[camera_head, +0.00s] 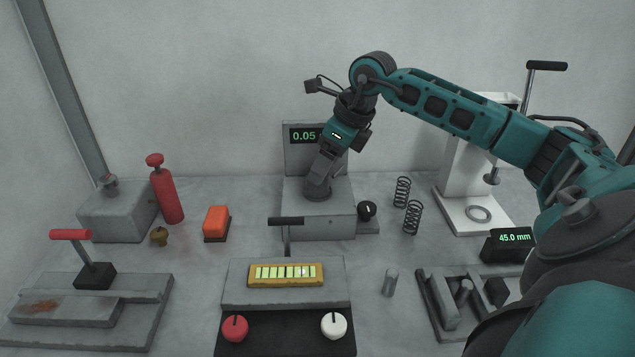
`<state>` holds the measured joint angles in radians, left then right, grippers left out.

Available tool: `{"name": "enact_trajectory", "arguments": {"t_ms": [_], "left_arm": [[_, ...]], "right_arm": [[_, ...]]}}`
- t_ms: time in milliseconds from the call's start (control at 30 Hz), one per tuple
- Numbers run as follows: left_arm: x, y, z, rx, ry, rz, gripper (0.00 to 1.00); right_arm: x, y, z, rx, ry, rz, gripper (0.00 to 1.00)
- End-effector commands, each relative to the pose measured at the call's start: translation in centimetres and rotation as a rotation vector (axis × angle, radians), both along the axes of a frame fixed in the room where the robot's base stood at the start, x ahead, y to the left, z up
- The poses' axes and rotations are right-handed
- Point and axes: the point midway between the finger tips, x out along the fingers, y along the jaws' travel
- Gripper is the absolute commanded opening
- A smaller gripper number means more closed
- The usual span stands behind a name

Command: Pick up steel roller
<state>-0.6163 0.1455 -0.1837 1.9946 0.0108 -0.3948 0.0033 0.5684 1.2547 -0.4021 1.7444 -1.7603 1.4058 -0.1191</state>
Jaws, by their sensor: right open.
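A small grey metal cylinder, which looks like the steel roller (390,283), stands upright on the table right of the central block. My right gripper (319,178) points down over the grey machine (318,222) with the green 0.05 display. It is open, behind and to the left of the roller and well apart from it. A dark round part on the machine sits right below the fingers; whether they touch it I cannot tell. My left gripper is not in view.
A fixture (449,325) with a slanted cylinder lies right of the roller, near a 45.0 mm display (509,245). Two springs (413,217) stand behind. A block with a yellow gauge (286,283) is left of the roller. Bare table surrounds the roller.

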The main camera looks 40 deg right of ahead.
Motion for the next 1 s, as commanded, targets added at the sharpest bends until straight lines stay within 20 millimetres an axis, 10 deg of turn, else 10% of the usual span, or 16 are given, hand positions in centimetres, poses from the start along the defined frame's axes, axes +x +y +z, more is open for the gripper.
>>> {"name": "enact_trajectory", "arguments": {"t_ms": [600, 1000], "left_arm": [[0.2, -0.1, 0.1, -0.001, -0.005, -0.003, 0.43], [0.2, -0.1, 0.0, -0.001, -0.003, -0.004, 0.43]], "right_arm": [[1.6, 0.4, -4.6, 0.0, 0.001, 0.0, 0.74], [1.6, 0.4, -4.5, 0.0, 0.001, 0.0, 0.36]]}}
